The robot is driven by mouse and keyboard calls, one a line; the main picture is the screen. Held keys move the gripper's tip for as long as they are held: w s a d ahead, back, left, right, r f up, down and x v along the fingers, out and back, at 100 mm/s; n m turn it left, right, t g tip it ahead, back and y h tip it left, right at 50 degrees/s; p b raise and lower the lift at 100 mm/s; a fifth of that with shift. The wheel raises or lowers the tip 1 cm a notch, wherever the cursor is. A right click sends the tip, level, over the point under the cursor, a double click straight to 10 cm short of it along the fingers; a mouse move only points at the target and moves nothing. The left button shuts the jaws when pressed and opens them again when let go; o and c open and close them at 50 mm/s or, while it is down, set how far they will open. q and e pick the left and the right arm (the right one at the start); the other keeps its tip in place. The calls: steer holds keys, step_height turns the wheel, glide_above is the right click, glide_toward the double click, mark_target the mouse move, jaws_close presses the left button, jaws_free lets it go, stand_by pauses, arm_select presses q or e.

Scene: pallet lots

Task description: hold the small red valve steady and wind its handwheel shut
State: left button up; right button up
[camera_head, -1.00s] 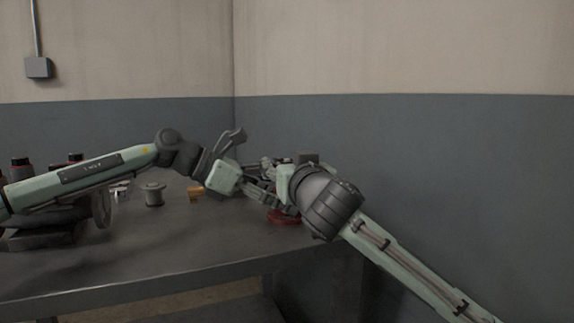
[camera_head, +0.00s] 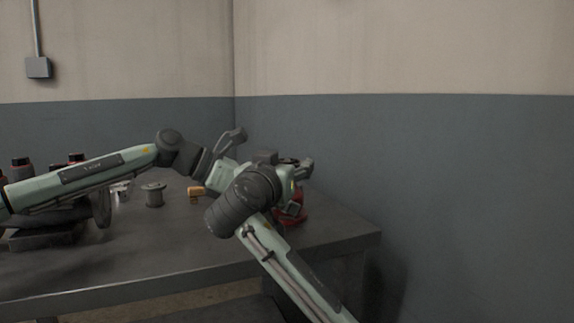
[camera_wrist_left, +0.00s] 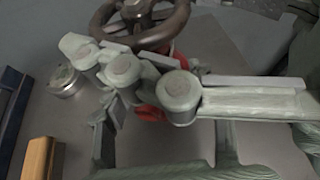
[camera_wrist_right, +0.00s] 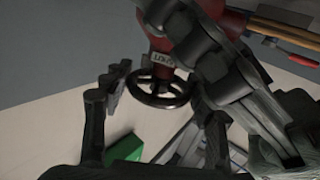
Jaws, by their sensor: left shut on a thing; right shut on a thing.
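The small red valve (camera_head: 297,216) stands near the table's right end in the head view, partly hidden by my right arm. Its dark handwheel (camera_wrist_left: 140,22) shows at the top of the left wrist view, with bits of the red body (camera_wrist_left: 151,113) below it. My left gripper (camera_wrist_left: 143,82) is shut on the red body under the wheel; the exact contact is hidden. My right gripper (camera_head: 297,172) is at the top of the valve.
A grey spool (camera_head: 153,194) and a small orange block (camera_head: 196,191) lie on the grey table (camera_head: 150,258) left of the valve. Dark bottles (camera_head: 20,172) stand at the far left. Walls close off the back and right. The table front is clear.

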steer(key=shift+d+m+h, duration=0.1)
steer(key=shift+m+h, duration=0.3)
steer(key=shift+h, duration=0.2)
steer(key=o, duration=1.2)
steer(key=shift+y, duration=0.3)
